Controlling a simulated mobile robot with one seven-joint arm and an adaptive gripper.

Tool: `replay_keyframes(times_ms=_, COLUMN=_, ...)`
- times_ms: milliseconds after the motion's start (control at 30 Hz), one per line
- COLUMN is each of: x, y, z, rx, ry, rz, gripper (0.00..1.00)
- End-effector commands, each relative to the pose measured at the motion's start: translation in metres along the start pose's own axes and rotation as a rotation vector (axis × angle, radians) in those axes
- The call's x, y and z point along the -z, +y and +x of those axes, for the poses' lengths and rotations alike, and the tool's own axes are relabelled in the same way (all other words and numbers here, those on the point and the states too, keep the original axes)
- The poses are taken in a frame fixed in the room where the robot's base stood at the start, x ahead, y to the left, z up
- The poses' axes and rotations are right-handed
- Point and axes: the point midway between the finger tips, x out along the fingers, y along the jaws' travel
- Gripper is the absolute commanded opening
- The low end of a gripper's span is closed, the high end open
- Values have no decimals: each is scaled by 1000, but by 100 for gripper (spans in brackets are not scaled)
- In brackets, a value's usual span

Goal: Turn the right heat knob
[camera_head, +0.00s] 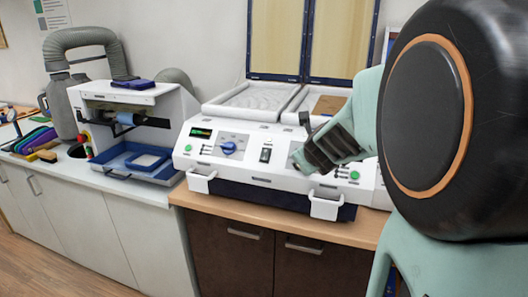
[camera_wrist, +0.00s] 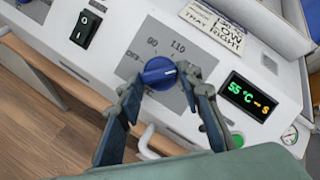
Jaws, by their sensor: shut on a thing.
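The right heat knob (camera_wrist: 158,73) is a round blue dial on a grey panel marked OFF and 110 in the wrist view. My gripper (camera_wrist: 157,80) has its two fingers on either side of the knob and is shut on it. A lit display (camera_wrist: 246,96) beside the knob reads 55 °C with an S. In the head view my gripper (camera_head: 306,160) is at the front panel of the white forming machine (camera_head: 262,192), and it hides the right knob there. The left heat knob (camera_head: 228,148) is blue and stands clear of my gripper.
A green button (camera_wrist: 238,140) is below the display. White handles (camera_head: 326,205) stick out from the machine's front. Another machine with a blue tray (camera_head: 133,160) stands at left.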

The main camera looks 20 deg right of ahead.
Motion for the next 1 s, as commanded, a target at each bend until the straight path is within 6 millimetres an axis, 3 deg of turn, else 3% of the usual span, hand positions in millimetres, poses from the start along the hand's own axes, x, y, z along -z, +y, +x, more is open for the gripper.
replay_keyframes(times_ms=667, x=-1, y=0, z=0, rx=13, ry=0, rz=33, gripper=9)
replay_keyframes(times_ms=700, x=-1, y=0, z=0, rx=13, ry=-1, rz=33, gripper=34)
replay_keyframes(times_ms=867, x=-1, y=0, z=0, rx=12, ry=0, rz=32, gripper=51)
replay_keyframes(times_ms=1000, x=0, y=0, z=0, rx=12, ry=0, rz=32, gripper=51)
